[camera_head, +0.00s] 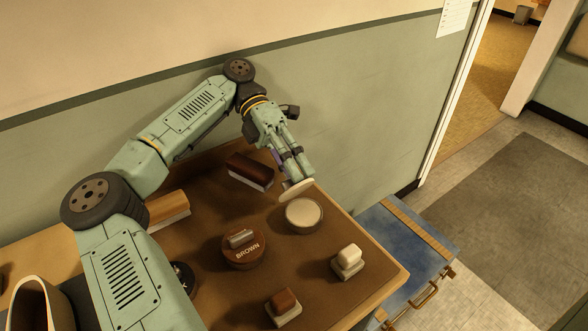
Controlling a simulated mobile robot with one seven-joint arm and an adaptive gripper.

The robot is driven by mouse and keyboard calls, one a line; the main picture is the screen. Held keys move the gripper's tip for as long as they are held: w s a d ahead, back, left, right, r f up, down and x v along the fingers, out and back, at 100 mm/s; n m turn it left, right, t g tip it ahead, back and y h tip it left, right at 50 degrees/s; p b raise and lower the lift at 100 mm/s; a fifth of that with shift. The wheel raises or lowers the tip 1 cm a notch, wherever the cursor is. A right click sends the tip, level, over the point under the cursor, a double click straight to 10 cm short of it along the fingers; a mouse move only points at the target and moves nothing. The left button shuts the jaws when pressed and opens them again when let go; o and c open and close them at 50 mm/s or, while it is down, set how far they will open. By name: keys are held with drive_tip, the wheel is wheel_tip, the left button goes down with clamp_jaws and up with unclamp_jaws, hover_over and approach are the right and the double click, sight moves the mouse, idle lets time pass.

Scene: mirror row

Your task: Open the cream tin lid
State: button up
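The cream tin (304,214) stands on the brown table top, and its pale round top face shows. The cream tin lid (296,191), a pale disc, is just behind and above the tin, slightly tilted, and looks apart from it. My gripper (297,178) reaches down from behind with its fingers close together at the lid's top. It appears shut on the lid's grip, though the contact itself is partly hidden by the fingers.
A brown tin (243,254) with a grey grip stands to the front left. A dark-topped brush (250,171) lies behind. Small blocks (348,262) (284,307) sit in front. A black tin (184,278) is partly behind my arm. A blue chest (405,245) stands to the right.

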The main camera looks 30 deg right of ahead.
drive_tip(key=shift+r, duration=0.15)
wheel_tip(320, 180, up, 10)
idle(0.6)
drive_tip(key=shift+o, duration=0.4)
